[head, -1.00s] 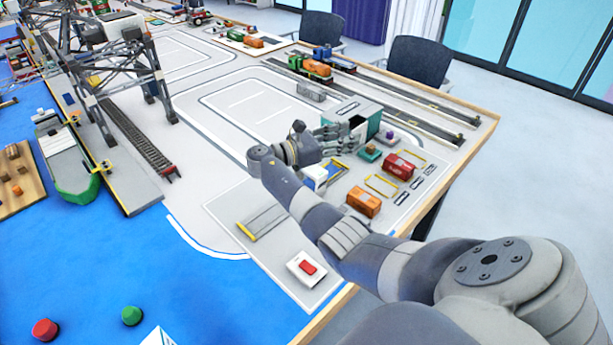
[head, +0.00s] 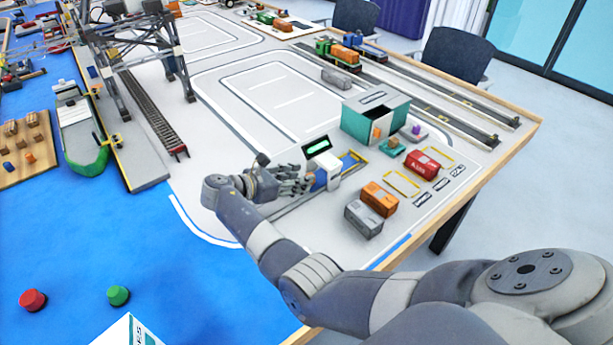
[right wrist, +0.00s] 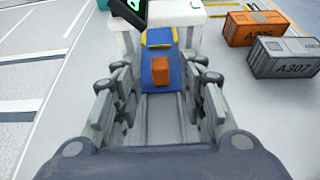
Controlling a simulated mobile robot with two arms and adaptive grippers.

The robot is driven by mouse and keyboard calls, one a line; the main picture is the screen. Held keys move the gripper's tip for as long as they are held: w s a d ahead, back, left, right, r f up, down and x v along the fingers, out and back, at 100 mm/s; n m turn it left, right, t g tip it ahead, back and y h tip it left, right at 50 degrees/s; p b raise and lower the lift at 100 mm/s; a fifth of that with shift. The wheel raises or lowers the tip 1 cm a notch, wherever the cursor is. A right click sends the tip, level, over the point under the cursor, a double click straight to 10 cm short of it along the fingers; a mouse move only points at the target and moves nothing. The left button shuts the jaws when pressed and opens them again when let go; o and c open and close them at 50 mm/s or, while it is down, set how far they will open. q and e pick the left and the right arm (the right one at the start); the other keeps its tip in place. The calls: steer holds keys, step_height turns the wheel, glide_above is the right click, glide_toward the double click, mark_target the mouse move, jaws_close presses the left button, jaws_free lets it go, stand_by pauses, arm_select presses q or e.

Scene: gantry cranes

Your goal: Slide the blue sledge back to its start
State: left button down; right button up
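The blue sledge (right wrist: 160,68) sits on a grey track (right wrist: 161,120) under the white arch (right wrist: 192,14), with a small orange block (right wrist: 160,77) on its near part. In the head view the sledge (head: 319,181) shows only partly, beside the white arch (head: 329,172). My right gripper (head: 300,184) is low over the track at the arch's left side. In the right wrist view its fingers (right wrist: 163,92) are spread, with the sledge's near end and orange block between or just beyond the tips. I see no contact. My left gripper is out of view.
A green-lit display (head: 318,146) stands by the arch. A gantry crane (head: 130,45) stands at the upper left.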

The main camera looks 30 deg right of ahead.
steer(key=x, duration=0.2)
steer(key=shift+d+f, duration=0.1)
steer(key=shift+d, duration=0.15)
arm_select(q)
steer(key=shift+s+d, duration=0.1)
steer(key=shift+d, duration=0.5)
arm_select(e)
steer(key=shift+w+d+f, duration=0.1)
steer(key=shift+d+f, duration=0.05)
steer(key=shift+d, duration=0.3)
jaws_close()
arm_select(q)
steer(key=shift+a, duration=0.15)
